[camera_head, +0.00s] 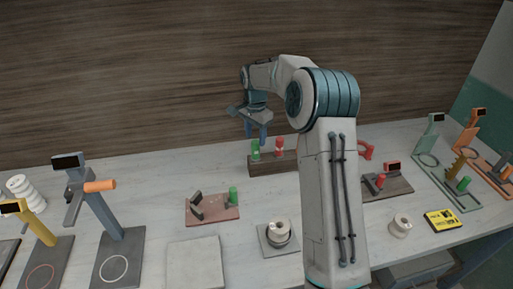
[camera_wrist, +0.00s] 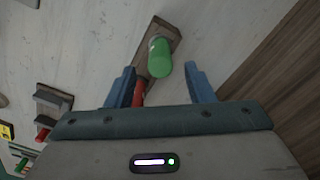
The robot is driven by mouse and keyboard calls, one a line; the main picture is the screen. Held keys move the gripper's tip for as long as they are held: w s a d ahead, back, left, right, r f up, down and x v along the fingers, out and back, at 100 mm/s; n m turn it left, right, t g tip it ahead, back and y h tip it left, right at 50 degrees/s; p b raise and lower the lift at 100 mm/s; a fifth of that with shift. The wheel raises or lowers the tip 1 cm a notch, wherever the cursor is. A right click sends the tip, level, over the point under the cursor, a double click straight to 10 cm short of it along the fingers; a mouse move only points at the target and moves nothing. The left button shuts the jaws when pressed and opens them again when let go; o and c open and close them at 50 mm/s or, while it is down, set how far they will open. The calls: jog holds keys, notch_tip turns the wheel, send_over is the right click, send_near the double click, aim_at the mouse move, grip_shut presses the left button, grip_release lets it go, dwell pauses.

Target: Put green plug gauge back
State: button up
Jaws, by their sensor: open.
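A green plug gauge (camera_head: 255,150) stands upright at the left end of a brown wooden block (camera_head: 268,166), beside a red gauge (camera_head: 279,147). My gripper (camera_head: 257,139) is open, pointing down over the green gauge. In the wrist view the green gauge (camera_wrist: 160,58) lies between the two spread blue fingers (camera_wrist: 160,72), with a visible gap on each side. The red gauge (camera_wrist: 138,93) shows partly behind the left finger. Whether the green gauge is fully seated in the block (camera_wrist: 170,33) cannot be told.
A reddish board (camera_head: 212,210) with a small stand and a green cylinder (camera_head: 233,194) lies in front of the block. Gauge stands line both sides. My arm hides the middle right.

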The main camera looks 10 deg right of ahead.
notch_tip(320, 180, up, 5)
jog(key=shift+r, duration=0.1)
jog(key=shift+s+r, duration=0.1)
jog(key=shift+r, duration=0.15)
jog(key=s+r+n+t, duration=0.1)
jog(key=s+r+n, duration=0.3)
jog(key=s, duration=0.9)
jog(key=s+r+n+t, duration=0.1)
jog(key=s+r+n, duration=0.25)
jog(key=s, duration=1.05)
jog(key=s+f+n+t, duration=0.1)
jog(key=s+f+n, duration=0.3)
jog(key=s, duration=0.6)
jog(key=shift+d+f, duration=0.2)
jog(key=shift+f, duration=0.05)
